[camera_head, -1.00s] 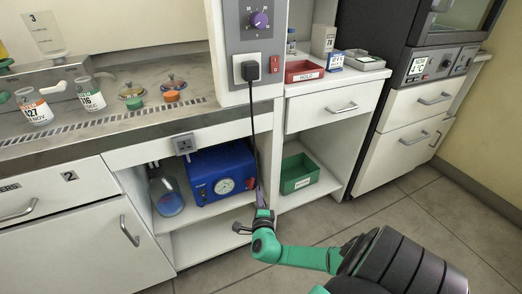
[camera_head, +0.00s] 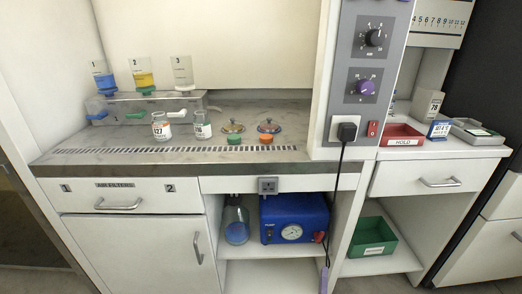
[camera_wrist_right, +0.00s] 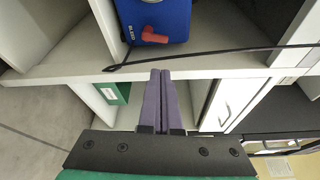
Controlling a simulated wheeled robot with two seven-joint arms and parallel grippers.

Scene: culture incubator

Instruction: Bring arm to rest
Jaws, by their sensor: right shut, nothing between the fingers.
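My right gripper (camera_head: 324,279) shows only as its purple fingers at the bottom edge of the head view, in front of the open shelves under the bench. In the right wrist view the two purple fingers (camera_wrist_right: 160,78) lie side by side, shut with nothing between them. Beyond them are the blue pump box (camera_wrist_right: 163,20) with its red knob and a black cable (camera_wrist_right: 215,57). I cannot tell whether the fingers touch the shelf edge or the cable. The rest of my right arm is out of the head view. My left gripper is not in view.
The blue pump box (camera_head: 290,218) and a flask (camera_head: 236,226) stand on the shelf under the bench (camera_head: 110,140). A green bin (camera_head: 372,238) sits to their right. The black cable hangs from a socket (camera_head: 345,130). Jars, lids and filter cups stand on the bench.

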